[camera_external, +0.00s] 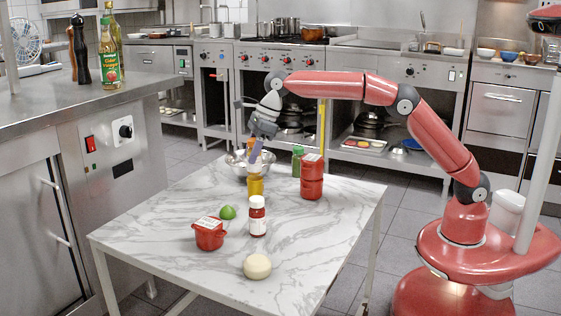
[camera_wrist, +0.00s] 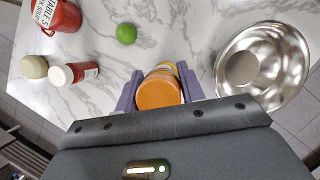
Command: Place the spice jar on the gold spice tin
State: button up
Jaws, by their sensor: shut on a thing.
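The spice jar, with a round orange lid (camera_wrist: 159,92), is between the purple fingers of my gripper (camera_external: 255,153), which is shut on it. In the external view the fingers hide most of the jar. The gold spice tin (camera_external: 256,186) stands upright on the marble table, directly below the jar. A yellow edge of the tin (camera_wrist: 167,67) shows just past the lid in the wrist view. The jar looks roughly lined up over the tin. I cannot tell whether the two touch.
A steel bowl (camera_wrist: 231,77) stands close beside the tin. A red canister (camera_external: 311,182) and green bottle (camera_external: 297,158) stand to the right. A lime (camera_external: 228,212), white-capped bottle (camera_external: 257,222), red pot (camera_external: 209,239) and pale round item (camera_external: 257,266) are nearer the front.

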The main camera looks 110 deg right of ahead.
jog(key=shift+f, duration=0.65)
jog(key=o, duration=1.1)
jog(key=shift+f, duration=0.15)
